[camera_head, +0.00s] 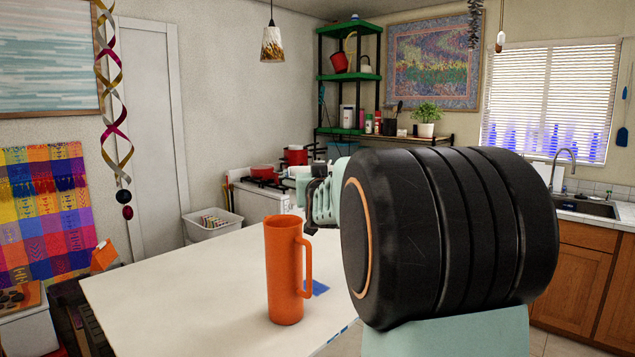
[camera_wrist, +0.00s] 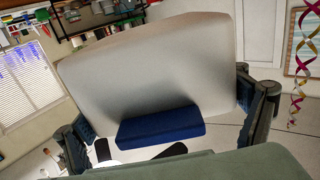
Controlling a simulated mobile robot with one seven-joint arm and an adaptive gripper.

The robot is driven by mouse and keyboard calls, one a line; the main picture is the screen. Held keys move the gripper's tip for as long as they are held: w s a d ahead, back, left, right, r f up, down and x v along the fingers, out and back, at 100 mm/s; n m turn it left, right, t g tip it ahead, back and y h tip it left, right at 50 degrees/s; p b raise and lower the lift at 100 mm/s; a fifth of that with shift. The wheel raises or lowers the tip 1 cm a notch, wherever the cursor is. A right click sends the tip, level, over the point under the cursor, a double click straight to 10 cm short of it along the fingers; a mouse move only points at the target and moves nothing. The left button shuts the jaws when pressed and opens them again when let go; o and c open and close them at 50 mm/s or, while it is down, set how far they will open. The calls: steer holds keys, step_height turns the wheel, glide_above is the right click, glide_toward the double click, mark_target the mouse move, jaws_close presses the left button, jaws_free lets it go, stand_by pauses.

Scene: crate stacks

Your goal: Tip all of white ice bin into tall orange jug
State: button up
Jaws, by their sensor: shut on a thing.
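The tall orange jug (camera_head: 284,270) stands upright on the white table in the head view, its handle on the right. My gripper (camera_wrist: 160,112) spans a large whitish bin (camera_wrist: 150,65) in the wrist view, one finger at each side, and is shut on it. A dark blue block (camera_wrist: 160,127) shows on the bin's near face. The bin looks tilted in this view; its opening and contents are hidden. In the head view my dark arm link hides most of the gripper, and I cannot make out the bin there.
A white basket (camera_head: 212,222) of small items stands beyond the table. A stove with red pots (camera_head: 295,155) and a sink counter (camera_head: 590,208) lie farther back.

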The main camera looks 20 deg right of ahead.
steer(key=shift+r+n+p, duration=1.55)
steer(key=shift+n+p, duration=0.25)
steer(key=shift+p, duration=0.85)
steer(key=shift+w+a+f+n, duration=0.1)
steer(key=shift+a+f+n, duration=0.05)
steer(key=shift+f+n, duration=0.95)
steer(key=shift+a+f+n, duration=0.15)
steer(key=shift+f+n, duration=0.75)
steer(key=shift+f, duration=0.35)
steer(key=shift+w+a+r+n+b, duration=0.1)
steer(key=shift+a+r+n+b, duration=0.15)
steer(key=shift+n+b, duration=0.35)
steer(key=shift+a+r+n+b, duration=0.15)
steer(key=shift+r+n+b, duration=0.1)
steer(key=shift+n+b, duration=0.35)
steer(key=shift+w+a+r+n, duration=0.1)
steer(key=shift+a+r+n, duration=0.1)
steer(key=shift+n, duration=0.5)
steer(key=shift+w+a+r+n, duration=0.1)
steer(key=shift+a+r+n, duration=0.1)
steer(key=shift+n, duration=0.5)
steer(key=shift+w+a+r+n, duration=0.15)
steer(key=shift+a+n, duration=0.15)
steer(key=shift+n, duration=0.3)
steer(key=shift+a+r+n, duration=0.15)
steer(key=shift+a+n, duration=0.1)
steer(key=shift+n, duration=0.35)
